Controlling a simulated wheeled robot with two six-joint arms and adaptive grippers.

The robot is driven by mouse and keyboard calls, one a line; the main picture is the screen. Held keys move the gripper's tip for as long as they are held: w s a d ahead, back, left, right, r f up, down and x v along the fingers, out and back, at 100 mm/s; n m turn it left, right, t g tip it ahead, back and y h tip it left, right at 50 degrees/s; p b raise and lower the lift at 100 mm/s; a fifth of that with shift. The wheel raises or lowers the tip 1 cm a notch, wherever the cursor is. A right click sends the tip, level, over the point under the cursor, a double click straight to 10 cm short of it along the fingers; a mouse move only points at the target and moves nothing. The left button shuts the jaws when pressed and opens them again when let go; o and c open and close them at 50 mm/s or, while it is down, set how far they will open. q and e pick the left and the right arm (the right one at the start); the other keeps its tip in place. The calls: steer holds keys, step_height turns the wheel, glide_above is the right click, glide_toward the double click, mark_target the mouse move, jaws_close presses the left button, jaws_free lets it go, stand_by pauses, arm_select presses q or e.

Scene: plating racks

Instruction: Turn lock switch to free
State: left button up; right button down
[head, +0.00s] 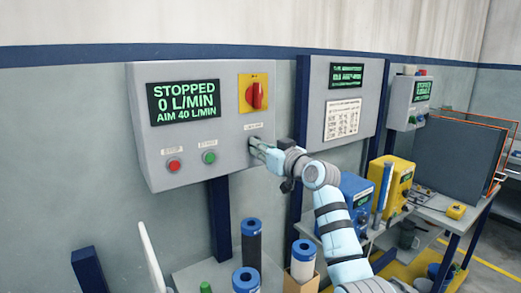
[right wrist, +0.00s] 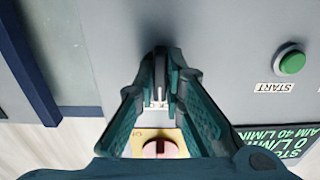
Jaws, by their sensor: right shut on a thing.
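The grey control box (head: 160,120) hangs on the wall. My right gripper (head: 258,148) is at its lower right front. In the right wrist view my right gripper (right wrist: 163,92) is shut on a small dark switch (right wrist: 161,65) with a pale line on it, which I take for the lock switch. A small label, too small to read, sits by it. The fingers hide most of the switch in the head view, so its setting cannot be read there. My left gripper is not in view.
The box has a display (head: 183,101) reading "STOPPED 0 L/MIN AIM 40 L/MIN", a red rotary switch (head: 254,94) on a yellow plate, a red button (head: 174,165) and a green start button (head: 209,157). Blue-capped cylinders (head: 251,245) stand below. A second box (head: 343,105) hangs to the right.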

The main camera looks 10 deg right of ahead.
stand_by(0.5)
steer(key=c, duration=1.7)
jaws_free()
steer(key=shift+s+d, duration=0.1)
steer(key=v, duration=1.1)
steer(key=shift+s+d, duration=0.1)
steer(key=shift+s, duration=0.25)
steer(key=shift+f, duration=0.1)
